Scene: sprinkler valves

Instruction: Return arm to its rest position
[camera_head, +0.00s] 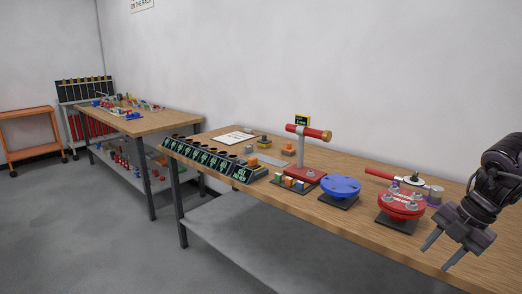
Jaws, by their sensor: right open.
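My right gripper (443,246) is at the right edge of the head view, dark grey, with its fingers pointing down and left. Its two fingers are apart with nothing between them. It hangs near the front edge of the wooden workbench (366,221), in front of and to the right of a red flanged valve part (402,203). My left gripper is out of view.
On the bench stand a blue round flange (341,187), a red stand with a horizontal pipe (309,133), small coloured blocks (290,183), a red-handled tool (380,174) and a row of displays (208,158). A second bench (140,122) and orange cart (28,122) stand left. The floor (90,230) is clear.

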